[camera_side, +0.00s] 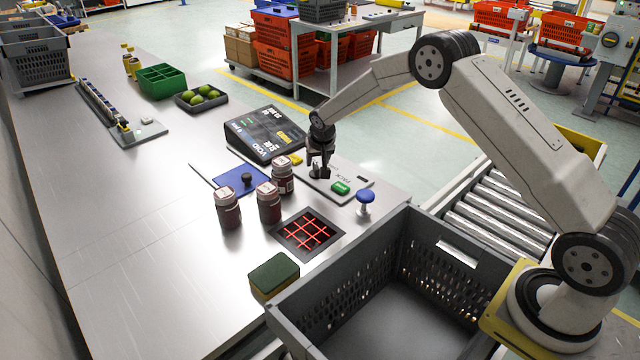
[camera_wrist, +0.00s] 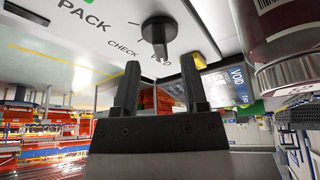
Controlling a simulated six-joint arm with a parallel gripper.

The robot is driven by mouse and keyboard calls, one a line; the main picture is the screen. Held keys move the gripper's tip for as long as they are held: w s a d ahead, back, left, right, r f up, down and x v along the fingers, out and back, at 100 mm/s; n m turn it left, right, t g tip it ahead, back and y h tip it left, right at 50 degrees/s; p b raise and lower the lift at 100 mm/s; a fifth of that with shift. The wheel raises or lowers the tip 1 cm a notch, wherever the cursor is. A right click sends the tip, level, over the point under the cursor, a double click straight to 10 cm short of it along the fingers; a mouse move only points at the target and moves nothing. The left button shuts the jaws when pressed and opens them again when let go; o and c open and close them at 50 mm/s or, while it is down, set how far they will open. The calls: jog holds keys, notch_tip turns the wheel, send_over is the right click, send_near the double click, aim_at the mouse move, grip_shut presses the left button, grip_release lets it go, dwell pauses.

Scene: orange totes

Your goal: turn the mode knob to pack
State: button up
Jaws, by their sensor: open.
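In the side view my gripper (camera_side: 320,172) hangs over the panel (camera_side: 330,185) and hides most of the knob.
Several lidded jars (camera_side: 269,205) stand to the left, beside a red-lit scanner grid (camera_side: 306,234). A grey crate (camera_side: 350,308) is in front.

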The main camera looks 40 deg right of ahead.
aim_at(317, 167)
jog(key=shift+x, duration=1.85)
grip_shut()
